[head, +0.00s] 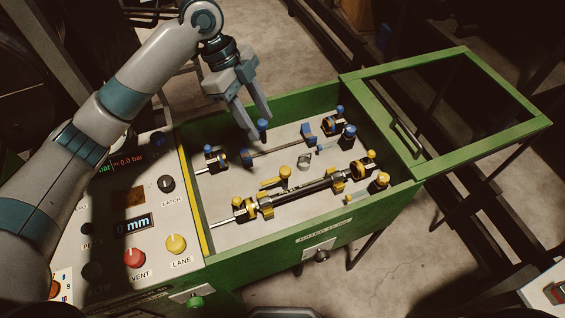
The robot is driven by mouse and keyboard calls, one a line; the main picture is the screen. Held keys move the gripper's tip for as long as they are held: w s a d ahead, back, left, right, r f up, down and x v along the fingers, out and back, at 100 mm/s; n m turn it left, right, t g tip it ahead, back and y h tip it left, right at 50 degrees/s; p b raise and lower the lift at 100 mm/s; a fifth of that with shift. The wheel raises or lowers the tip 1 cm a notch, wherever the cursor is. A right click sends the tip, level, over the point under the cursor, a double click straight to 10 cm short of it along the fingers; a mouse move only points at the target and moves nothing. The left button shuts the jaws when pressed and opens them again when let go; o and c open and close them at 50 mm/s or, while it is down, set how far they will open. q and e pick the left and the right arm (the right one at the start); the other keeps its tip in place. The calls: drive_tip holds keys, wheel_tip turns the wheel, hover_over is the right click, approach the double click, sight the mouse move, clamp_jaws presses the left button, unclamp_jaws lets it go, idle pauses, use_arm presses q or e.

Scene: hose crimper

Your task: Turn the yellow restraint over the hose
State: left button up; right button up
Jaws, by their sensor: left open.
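In the head view a dark hose with metal end fittings (310,188) lies along the near, yellow lane of the green box. Beside it on its far side is a yellow-knobbed part (285,171) with a short yellow arm (271,183), which appears to be the yellow restraint. The arm looks to lie beside the hose; whether any of it crosses over is too small to tell. My left gripper (259,127) is open and empty, pointing down above the far, blue lane. Its fingertips show around a blue knob (263,124); contact cannot be told. My right gripper is out of view.
The green box (350,219) has raised walls, and its framed lid (488,76) stands open to the right. More yellow knobs (382,179) and blue knobs (349,131) stand up inside. A control panel (150,245) with dials and buttons adjoins on the left.

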sight(285, 169)
use_arm(q)
drive_tip(key=p+x, duration=0.4)
drive_tip(key=x, duration=1.2)
drive_tip(key=shift+f, duration=0.2)
clamp_jaws()
